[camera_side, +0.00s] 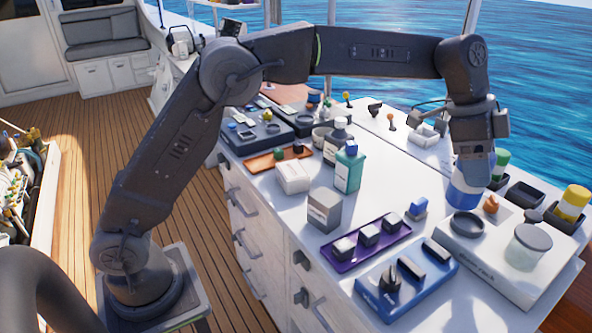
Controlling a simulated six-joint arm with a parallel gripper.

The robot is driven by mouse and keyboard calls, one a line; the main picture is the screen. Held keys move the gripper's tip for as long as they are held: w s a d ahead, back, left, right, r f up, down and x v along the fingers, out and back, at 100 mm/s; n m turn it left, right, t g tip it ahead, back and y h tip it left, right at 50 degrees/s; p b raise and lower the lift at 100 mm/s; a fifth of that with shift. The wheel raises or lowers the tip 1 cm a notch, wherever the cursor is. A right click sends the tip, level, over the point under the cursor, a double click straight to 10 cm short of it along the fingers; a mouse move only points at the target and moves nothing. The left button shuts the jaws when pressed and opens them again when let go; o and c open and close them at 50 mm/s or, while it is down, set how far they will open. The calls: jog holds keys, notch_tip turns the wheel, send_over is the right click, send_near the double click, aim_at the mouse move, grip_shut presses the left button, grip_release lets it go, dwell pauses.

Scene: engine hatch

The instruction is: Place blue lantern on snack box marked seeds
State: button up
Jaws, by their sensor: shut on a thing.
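My gripper (472,158) points down at the right side of the white counter. It is shut on a blue and white cylinder (466,194), which hangs upright directly below it, just behind the white rack. This is likely the blue lantern, but the details are too small to be sure. Whether its base touches the counter cannot be told. A grey-white box (324,212) stands on the counter left of the purple tray. A lower white box (292,178) lies further back. The print on both boxes is too small to read, so I cannot tell which is marked seeds.
A purple tray (345,262) and a blue tray (372,297) lie in front. The white rack (490,262) holds a round jar. Yellow-topped (574,200) and green-topped (500,160) containers stand at right.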

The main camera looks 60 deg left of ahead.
notch_tip(320, 180, up, 3)
jog(key=shift+f, duration=0.15)
jog(key=a+n+t+y, duration=0.15)
jog(key=a+n, duration=0.35)
jog(key=a, duration=2.2)
jog(key=s+a+n+t+y, duration=0.1)
jog(key=s+a+n, duration=0.3)
jog(key=s+a, duration=0.6)
jog(key=s+a+n+t+y, duration=0.1)
jog(key=s+a+n, duration=0.2)
jog(key=s+a, duration=0.75)
jog(key=shift+g, duration=0.25)
jog(key=shift+w+d+f, duration=0.75)
jog(key=shift+w+f, duration=1.25)
jog(key=shift+f, duration=0.75)
jog(key=shift+w+d+f, duration=0.8)
jog(key=shift+w+f, duration=1.25)
jog(key=shift+f, duration=0.7)
jog(key=shift+w+d+f, duration=0.75)
jog(key=shift+w+f, duration=1.25)
jog(key=shift+f, duration=0.75)
